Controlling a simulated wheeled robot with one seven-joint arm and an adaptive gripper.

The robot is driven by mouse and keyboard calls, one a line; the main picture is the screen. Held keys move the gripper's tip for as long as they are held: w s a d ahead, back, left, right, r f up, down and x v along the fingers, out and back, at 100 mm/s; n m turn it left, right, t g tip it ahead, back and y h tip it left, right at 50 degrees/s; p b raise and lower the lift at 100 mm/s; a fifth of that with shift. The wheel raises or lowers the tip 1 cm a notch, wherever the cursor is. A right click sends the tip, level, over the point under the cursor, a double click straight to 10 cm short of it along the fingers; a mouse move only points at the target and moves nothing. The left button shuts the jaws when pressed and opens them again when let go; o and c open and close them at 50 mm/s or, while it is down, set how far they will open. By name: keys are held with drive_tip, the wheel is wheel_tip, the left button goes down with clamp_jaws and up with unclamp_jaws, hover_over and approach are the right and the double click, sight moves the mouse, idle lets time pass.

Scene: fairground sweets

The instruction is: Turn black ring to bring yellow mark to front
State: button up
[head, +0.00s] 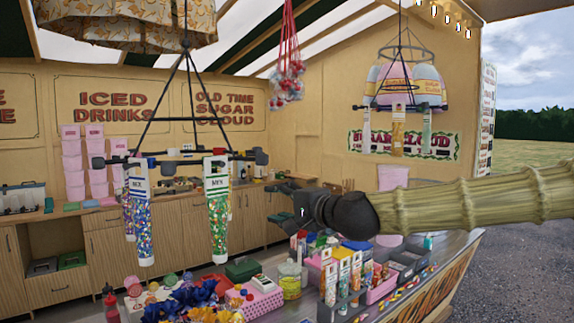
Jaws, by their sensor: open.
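A black ring (150,156) hangs by dark straps at left centre, seen nearly edge-on. Dark knobs stick out around it. I cannot make out a yellow mark on this ring. A second dark ring (384,107) hangs further right, with bags around it. My gripper (280,207) is open and dark, at the end of my arm reaching in from the right. It appears right of the left ring and lower in the picture, apart from it.
Wooden cabinets (110,255) line the back wall. Red-netted sweets (288,85) hang between the rings. A patterned canopy (125,20) hangs upper left.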

drive_tip(key=t, duration=0.1)
approach(265, 161)
drive_tip(key=w, duration=0.2)
drive_tip(key=shift+y, duration=0.4)
drive_tip(key=shift+a+x, duration=0.2)
drive_tip(key=shift+x, duration=4.7)
drive_tip(key=shift+s+f, duration=0.1)
drive_tip(key=shift+s, duration=0.05)
drive_tip(key=c, duration=0.8)
